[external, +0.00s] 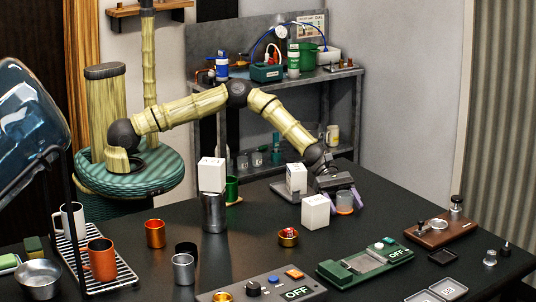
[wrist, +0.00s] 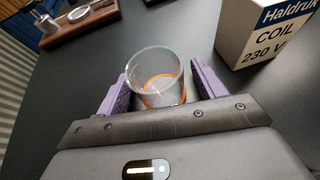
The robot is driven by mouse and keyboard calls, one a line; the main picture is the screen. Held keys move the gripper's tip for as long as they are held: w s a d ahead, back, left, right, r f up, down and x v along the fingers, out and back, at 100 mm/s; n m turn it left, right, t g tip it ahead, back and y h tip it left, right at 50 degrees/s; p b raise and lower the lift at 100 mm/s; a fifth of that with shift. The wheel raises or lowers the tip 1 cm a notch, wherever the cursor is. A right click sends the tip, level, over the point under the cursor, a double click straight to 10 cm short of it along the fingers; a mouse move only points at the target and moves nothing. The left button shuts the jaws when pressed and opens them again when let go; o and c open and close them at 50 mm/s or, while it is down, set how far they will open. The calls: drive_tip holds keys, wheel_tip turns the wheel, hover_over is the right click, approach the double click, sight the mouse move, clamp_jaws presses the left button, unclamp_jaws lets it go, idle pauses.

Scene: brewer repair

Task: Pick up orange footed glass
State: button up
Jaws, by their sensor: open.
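The orange footed glass (external: 345,203) stands upright on the dark table at the right of the middle in the external view. In the wrist view the glass (wrist: 156,75) shows as a clear cup with an orange ring low down. My gripper (external: 344,201) is open, with one purple finger on each side of the glass. In the wrist view my gripper (wrist: 158,88) has visible gaps between its fingers and the glass wall. The near lower part of the glass is hidden behind the gripper body.
A white coil box (wrist: 262,28) stands close beside the right finger; it also shows in the external view (external: 315,211). A wooden board with metal parts (external: 440,229) and a green device (external: 365,264) lie nearby.

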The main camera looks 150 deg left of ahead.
idle(0.4)
drive_tip(key=c, duration=1.1)
wheel_tip(320, 180, up, 10)
drive_tip(key=shift+r+b, duration=0.1)
drive_tip(key=shift+b, duration=0.25)
